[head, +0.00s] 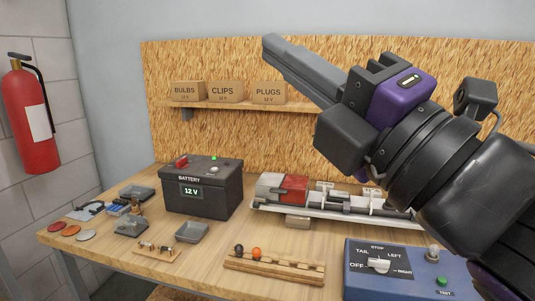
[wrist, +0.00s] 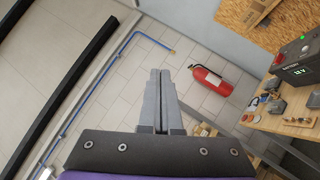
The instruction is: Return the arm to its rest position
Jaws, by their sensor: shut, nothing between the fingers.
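My gripper (head: 287,62) is raised above the workbench in the head view, pointing up and to the left in front of the chipboard back panel. In the wrist view my gripper (wrist: 161,78) has its two grey fingers together with nothing between them. My dark arm with its purple wrist part comes in from the right of the head view. The fingers touch nothing that I can see.
The workbench (head: 150,255) holds a battery (head: 204,190), a white lamp board (head: 265,198), a blue switch box (head: 395,275) and small trays. Boxes stand on a shelf (head: 190,104) behind. A fire extinguisher (head: 28,115) hangs at left; it also shows in the wrist view (wrist: 210,80).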

